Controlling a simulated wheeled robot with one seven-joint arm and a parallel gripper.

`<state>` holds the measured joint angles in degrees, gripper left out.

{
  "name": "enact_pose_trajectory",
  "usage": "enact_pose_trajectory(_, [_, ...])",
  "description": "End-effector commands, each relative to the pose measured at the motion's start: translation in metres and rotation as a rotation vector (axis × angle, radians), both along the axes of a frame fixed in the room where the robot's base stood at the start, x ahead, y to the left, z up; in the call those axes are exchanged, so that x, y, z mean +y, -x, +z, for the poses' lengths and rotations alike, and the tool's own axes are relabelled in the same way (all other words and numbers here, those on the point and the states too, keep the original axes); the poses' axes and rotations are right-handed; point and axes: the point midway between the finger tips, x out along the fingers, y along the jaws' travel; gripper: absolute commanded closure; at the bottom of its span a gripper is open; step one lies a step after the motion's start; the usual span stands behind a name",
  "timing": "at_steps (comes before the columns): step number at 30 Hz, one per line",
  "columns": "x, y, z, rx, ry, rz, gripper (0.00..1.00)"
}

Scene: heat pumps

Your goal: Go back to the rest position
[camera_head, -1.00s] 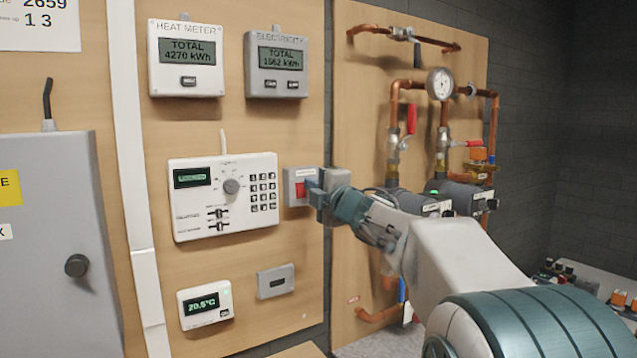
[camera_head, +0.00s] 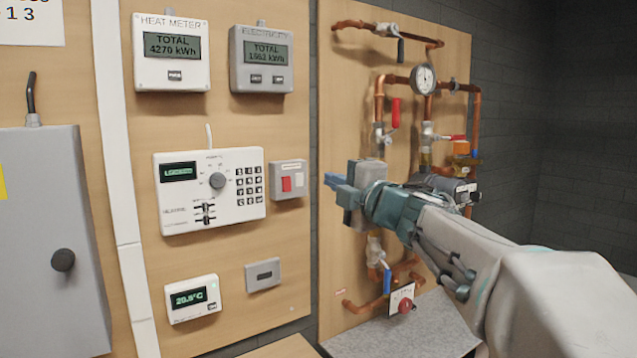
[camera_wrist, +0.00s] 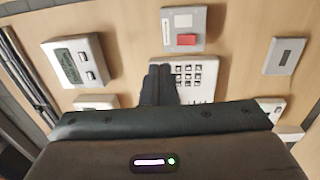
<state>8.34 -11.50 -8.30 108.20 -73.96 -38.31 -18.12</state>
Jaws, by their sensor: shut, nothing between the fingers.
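My gripper (camera_head: 335,182) is shut and empty. In the head view it stands in front of the pipe board, to the right of the switch box (camera_head: 288,180) with its red and white buttons, and apart from it. In the wrist view my gripper (camera_wrist: 159,72) shows its dark fingers together, over part of the keypad of the white controller (camera_wrist: 197,77). The switch box (camera_wrist: 184,29) shows at the top of the wrist view. My arm reaches in from the lower right of the head view and hides part of the pipework.
The white controller (camera_head: 210,215), heat meter (camera_head: 171,78), electricity meter (camera_head: 262,78) and thermostat (camera_head: 191,299) are on the wooden wall. Copper pipes with a gauge (camera_head: 424,78) and valves are on the right board. A grey cabinet (camera_head: 50,240) stands at left.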

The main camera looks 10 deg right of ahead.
Motion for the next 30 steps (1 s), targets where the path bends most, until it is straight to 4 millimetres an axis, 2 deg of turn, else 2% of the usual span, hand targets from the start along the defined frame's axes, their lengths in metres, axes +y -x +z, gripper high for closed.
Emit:
enact_pose_trajectory(12, [-0.002, 0.002, 0.0, 0.001, -0.002, -0.005, 1.0])
enact_pose_trajectory(17, [-0.015, 0.003, -0.014, 0.056, -0.139, -0.112, 1.0])
enact_pose_trajectory(20, [-0.03, 0.008, -0.04, 0.142, -0.307, -0.243, 1.0])
enact_pose_trajectory(23, [-0.044, 0.021, -0.079, 0.264, -0.493, -0.39, 1.0])
enact_pose_trajectory(26, [-0.05, 0.041, -0.127, 0.408, -0.666, -0.535, 1.0])
enact_pose_trajectory(30, [-0.045, 0.086, -0.203, 0.649, -0.881, -0.738, 1.0])
